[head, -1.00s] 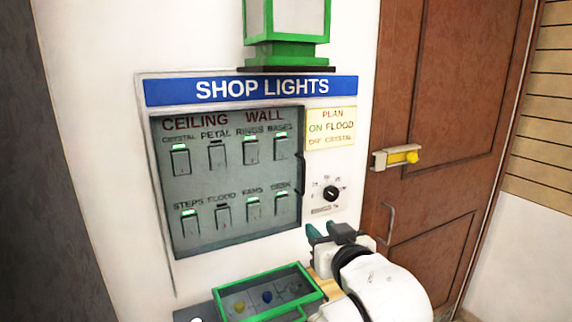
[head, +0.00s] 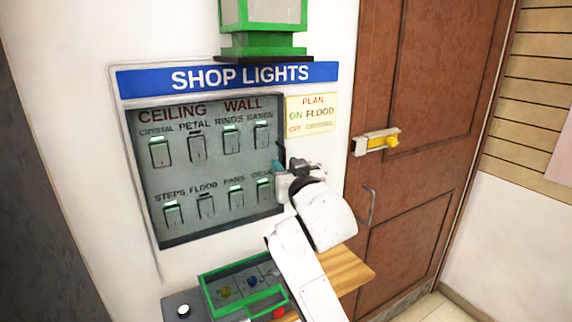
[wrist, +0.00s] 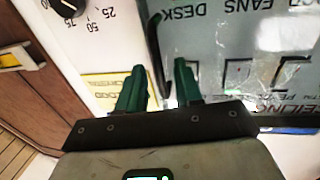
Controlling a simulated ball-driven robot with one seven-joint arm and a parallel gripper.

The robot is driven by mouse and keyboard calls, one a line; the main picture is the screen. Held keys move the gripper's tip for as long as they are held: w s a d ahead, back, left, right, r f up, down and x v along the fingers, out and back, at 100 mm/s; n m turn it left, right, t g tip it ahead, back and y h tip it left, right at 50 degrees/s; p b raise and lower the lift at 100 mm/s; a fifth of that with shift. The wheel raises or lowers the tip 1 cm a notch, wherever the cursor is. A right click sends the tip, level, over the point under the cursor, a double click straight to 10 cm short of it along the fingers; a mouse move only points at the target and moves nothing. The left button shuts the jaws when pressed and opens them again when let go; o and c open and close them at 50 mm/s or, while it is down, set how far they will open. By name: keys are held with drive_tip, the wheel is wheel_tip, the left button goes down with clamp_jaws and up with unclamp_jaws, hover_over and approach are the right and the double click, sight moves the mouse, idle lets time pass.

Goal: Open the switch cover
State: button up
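The switch cover (head: 178,182) is a clear grey panel, closed over two rows of labelled switches on the SHOP LIGHTS board (head: 150,84). It also fills the upper right of the wrist view (wrist: 225,50). Its dark handle (wrist: 154,35) is on the cover's edge. My gripper (head: 283,167) is at the right edge of the cover in the head view and hides most of the handle there. In the wrist view my gripper (wrist: 160,76) has its green fingers apart, with the handle's end between them. I cannot tell whether either finger touches it.
A yellow plan note (head: 312,115) is right of the cover. A dial (wrist: 65,5) shows in the wrist view. A green-framed tray (head: 207,290) sits on a wooden ledge (head: 345,270) below. A green lantern (head: 262,40) is above. A brown door (head: 420,110) stands right.

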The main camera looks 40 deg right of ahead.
drive_tip(key=shift+w, duration=0.15)
clamp_jaws()
idle(1.4)
